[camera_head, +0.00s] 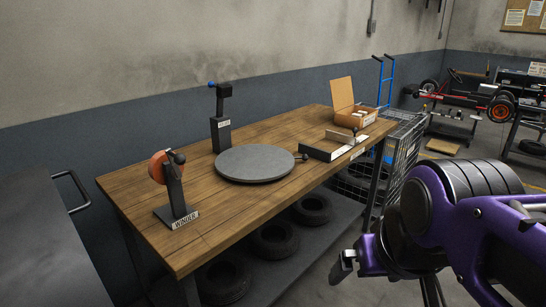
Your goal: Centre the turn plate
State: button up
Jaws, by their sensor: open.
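The turn plate (255,162) is a round, flat grey disc lying on the wooden workbench (222,219), near the middle of its top. A small dark knob (302,157) shows at the plate's right edge. My purple and black arm fills the lower right, in front of the bench's right end. My gripper (345,266) is at the arm's left end, low and to the right of the bench, well apart from the plate. Its fingers are small and dark in this view. It looks empty.
A winder (174,187) with an orange wheel stands front left on the bench. A black post (221,130) stands behind the plate. A dark tray (334,148) and an open cardboard box (352,107) are to the right. Tyres (273,239) lie on the lower shelf. A wire cage (402,150) stands beyond.

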aim_at(248, 163)
jog(key=i+l+u, duration=0.1)
jog(key=l+u, duration=0.2)
jog(key=l, duration=0.35)
jog(key=l+u, duration=0.25)
jog(key=l, duration=0.4)
